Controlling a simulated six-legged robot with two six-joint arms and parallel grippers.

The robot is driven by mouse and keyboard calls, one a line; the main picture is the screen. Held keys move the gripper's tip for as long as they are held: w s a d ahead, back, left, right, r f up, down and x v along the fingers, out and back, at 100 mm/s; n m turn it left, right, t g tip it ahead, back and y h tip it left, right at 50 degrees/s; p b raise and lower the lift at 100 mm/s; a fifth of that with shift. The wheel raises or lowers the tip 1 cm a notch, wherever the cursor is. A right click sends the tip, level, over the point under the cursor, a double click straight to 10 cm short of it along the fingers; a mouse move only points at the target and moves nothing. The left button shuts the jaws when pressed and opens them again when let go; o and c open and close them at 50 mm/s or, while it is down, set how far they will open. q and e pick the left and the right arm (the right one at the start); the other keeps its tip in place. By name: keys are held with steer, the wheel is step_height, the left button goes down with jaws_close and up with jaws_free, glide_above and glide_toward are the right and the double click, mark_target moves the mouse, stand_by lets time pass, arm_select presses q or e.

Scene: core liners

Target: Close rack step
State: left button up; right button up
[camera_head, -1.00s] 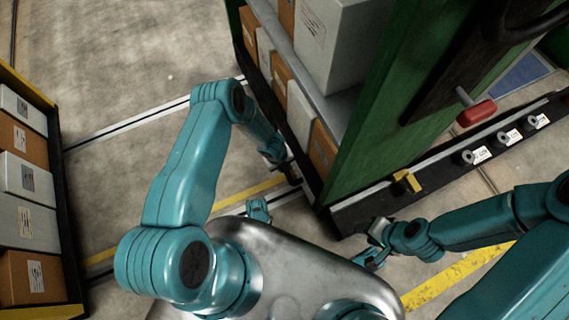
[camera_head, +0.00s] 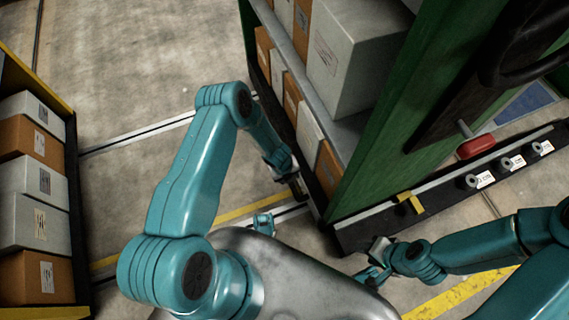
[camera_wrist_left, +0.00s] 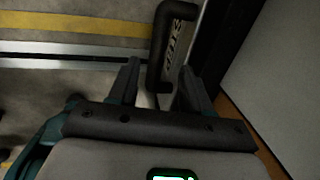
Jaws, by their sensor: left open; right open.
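The green-sided rack (camera_head: 392,130) with boxes on its shelves stands at the upper right in the head view. My left gripper (camera_wrist_left: 158,72) is low at the rack's left side, small and partly hidden in the head view. In the left wrist view its two fingers are open, with a black bar handle (camera_wrist_left: 157,48) at the gap between their tips. I cannot tell whether they touch it. No step surface is clearly visible. My right gripper (camera_head: 372,262) is open and empty near the lower front corner of the rack's black base rail (camera_head: 365,232).
A red-gripped lever (camera_head: 475,147), a yellow block (camera_head: 410,203) and several labelled knobs (camera_head: 472,181) sit along the rack's end. Another shelf of boxes (camera_head: 40,220) stands at the left. The concrete floor (camera_head: 140,75) between them is clear.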

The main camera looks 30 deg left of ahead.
arm_select(q)
step_height(320, 180, up, 10)
steer(key=s+a+p, duration=0.1)
steer(key=p, duration=0.1)
steer(key=shift+s+a+r+p, duration=0.15)
steer(key=shift+s+a+p, duration=0.05)
steer(key=shift+s+p, duration=0.1)
steer(key=s+d+r+n+h, duration=0.1)
steer(key=s+d+r+n, duration=0.3)
steer(key=n, duration=0.5)
steer(key=s+d+r+n+g+h, duration=0.1)
steer(key=s+d+r+n, duration=0.15)
steer(key=s+n, duration=0.5)
steer(key=s+d+r+n+h, duration=0.1)
steer(key=s+d+r+n, duration=0.25)
steer(key=n, duration=0.75)
step_height(320, 180, up, 27)
steer(key=a+p, duration=0.1)
steer(key=p, duration=2.6)
steer(key=shift+s+a+n, duration=0.15)
steer(key=shift+s+n, duration=0.15)
steer(key=shift+n, duration=0.05)
